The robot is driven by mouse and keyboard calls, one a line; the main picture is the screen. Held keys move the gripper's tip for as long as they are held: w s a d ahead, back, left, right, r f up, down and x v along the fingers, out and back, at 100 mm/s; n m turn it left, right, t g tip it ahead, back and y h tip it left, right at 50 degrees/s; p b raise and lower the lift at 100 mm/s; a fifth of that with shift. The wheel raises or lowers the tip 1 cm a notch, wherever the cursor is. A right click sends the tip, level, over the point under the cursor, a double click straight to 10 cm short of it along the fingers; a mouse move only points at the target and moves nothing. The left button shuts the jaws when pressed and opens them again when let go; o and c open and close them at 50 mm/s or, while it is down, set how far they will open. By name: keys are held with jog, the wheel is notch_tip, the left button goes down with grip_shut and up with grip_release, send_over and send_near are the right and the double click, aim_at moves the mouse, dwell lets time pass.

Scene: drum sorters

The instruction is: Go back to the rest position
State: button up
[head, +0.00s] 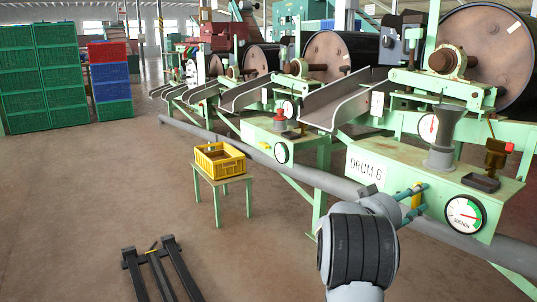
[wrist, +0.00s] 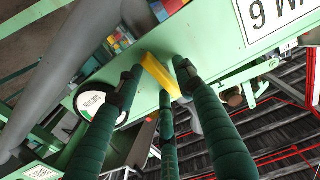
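My gripper (head: 414,201) is in front of the green front panel of the drum 6 machine (head: 385,182), just right of the "DRUM 6" plate. Its green fingers stand apart, with a yellow part (head: 416,195) showing between them. In the wrist view the fingers of my gripper (wrist: 160,80) point at the panel, and the yellow part (wrist: 158,70) shows at their tips. I cannot tell whether they touch it. My arm reaches up from the bottom of the head view.
A round dial (head: 465,214) is on the panel right of my gripper. A long grey pipe (head: 290,168) runs low along the machines. A yellow crate (head: 220,160) sits on a small green table (head: 222,181). A dark fork-shaped frame (head: 160,268) lies on open floor; crate stacks (head: 45,80) stand left.

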jog(key=shift+s+a, duration=0.25)
jog(key=shift+a, duration=0.25)
jog(key=v, duration=1.1)
jog(key=x, duration=1.2)
jog(key=shift+w+d, duration=0.1)
jog(key=shift+d, duration=0.15)
jog(key=shift+a+n+p, duration=0.15)
jog(key=shift+n+p, duration=0.6)
jog(key=shift+n, duration=0.35)
